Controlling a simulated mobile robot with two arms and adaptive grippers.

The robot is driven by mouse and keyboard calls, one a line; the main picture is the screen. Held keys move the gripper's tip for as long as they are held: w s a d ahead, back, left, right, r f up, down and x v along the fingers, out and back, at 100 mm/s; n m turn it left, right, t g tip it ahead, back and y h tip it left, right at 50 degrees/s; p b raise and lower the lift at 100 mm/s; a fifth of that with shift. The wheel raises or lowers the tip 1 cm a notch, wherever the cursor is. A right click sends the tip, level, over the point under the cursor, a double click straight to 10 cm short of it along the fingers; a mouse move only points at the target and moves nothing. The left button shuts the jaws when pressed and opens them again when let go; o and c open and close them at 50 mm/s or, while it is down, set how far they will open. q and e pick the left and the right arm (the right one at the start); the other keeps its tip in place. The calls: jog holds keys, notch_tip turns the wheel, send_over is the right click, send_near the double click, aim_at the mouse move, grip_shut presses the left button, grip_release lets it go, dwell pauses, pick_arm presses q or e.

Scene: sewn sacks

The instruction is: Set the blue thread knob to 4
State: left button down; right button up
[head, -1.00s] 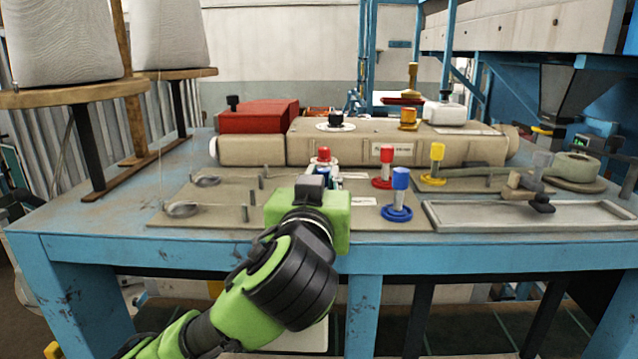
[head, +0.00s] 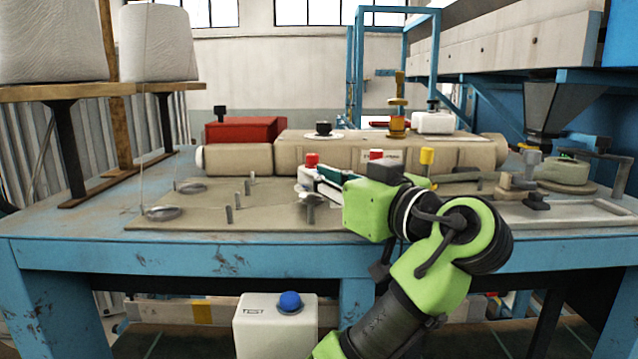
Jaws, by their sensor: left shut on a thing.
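My left gripper (head: 375,198) is in front of the knob panel on the blue table, its green body towards me. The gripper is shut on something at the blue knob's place. A red knob (head: 376,155) shows just behind the gripper, and a yellow knob (head: 427,156) to its right. Another red knob (head: 311,160) stands to the left. My right gripper is not in view.
Thin metal posts and wire loops (head: 163,212) stand on the plate at left. A long beige machine housing (head: 330,152) runs behind the knobs. A grey tray (head: 590,214) lies at right. Below the table edge is a white box with a blue button (head: 290,302).

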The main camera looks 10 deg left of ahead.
pick_arm(q)
jog(key=shift+r, duration=0.1)
dwell(0.4)
jog(key=c, duration=1.9)
grip_release()
jog(key=shift+w, duration=0.1)
notch_tip(320, 180, up, 10)
